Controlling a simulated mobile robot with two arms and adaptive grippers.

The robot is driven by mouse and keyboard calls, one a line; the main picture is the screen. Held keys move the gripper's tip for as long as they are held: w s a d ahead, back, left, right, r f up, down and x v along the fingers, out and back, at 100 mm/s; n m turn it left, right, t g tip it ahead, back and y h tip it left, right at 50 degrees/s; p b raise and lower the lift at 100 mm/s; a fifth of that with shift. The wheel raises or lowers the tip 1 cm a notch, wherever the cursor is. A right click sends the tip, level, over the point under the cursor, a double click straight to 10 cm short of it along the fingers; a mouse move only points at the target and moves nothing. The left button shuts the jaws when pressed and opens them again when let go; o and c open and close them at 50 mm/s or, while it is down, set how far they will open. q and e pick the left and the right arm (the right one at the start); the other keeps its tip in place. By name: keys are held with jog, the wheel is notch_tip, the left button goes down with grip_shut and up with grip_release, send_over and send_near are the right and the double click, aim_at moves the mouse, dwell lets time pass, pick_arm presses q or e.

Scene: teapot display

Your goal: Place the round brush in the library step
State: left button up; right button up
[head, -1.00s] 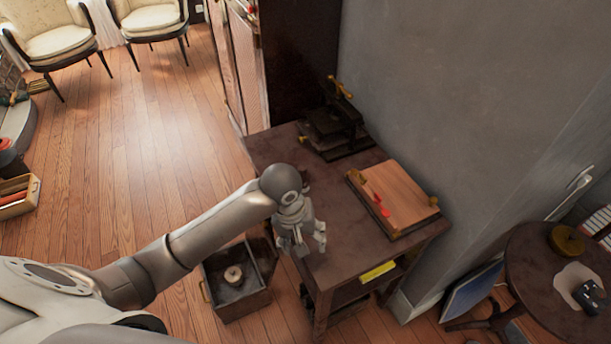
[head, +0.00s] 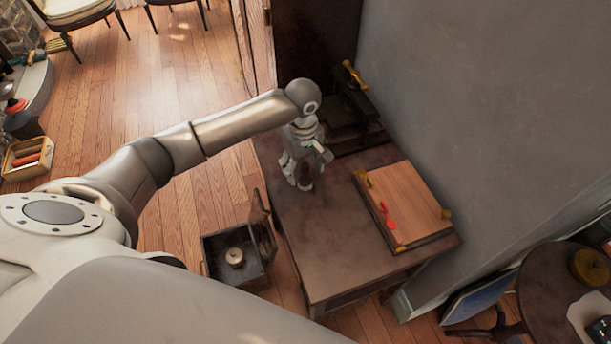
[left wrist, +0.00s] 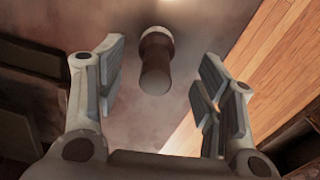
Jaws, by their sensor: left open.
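The round brush (left wrist: 155,68), a dark brown handle with a pale collar, shows in the left wrist view on the dark table top (head: 330,255). It lies ahead of and between the fingers of my left gripper (left wrist: 160,90), with gaps on both sides. In the head view my open left gripper (head: 306,172) is over the table's left back part and largely hides the brush. A dark open box with a raised lid (head: 208,246), apparently the library step, stands on the floor left of the table. A pale round thing is inside it. My right gripper is out of view.
A wooden board with brass corners and red pieces (head: 408,205) lies on the table's right. A dark press with a brass handle (head: 354,75) stands at the back, close to my left gripper. A grey wall (head: 480,100) bounds the right side. The table's front is clear.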

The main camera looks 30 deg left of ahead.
aim_at(305, 179)
pick_arm(q)
jog(key=f, duration=0.4)
jog(key=shift+d+f, duration=0.2)
jog(key=shift+d, duration=0.05)
jog(key=shift+f, duration=0.35)
jog(key=shift+w+f, duration=0.1)
jog(key=shift+f, duration=0.05)
jog(key=c, duration=1.1)
jog(key=shift+c, duration=0.6)
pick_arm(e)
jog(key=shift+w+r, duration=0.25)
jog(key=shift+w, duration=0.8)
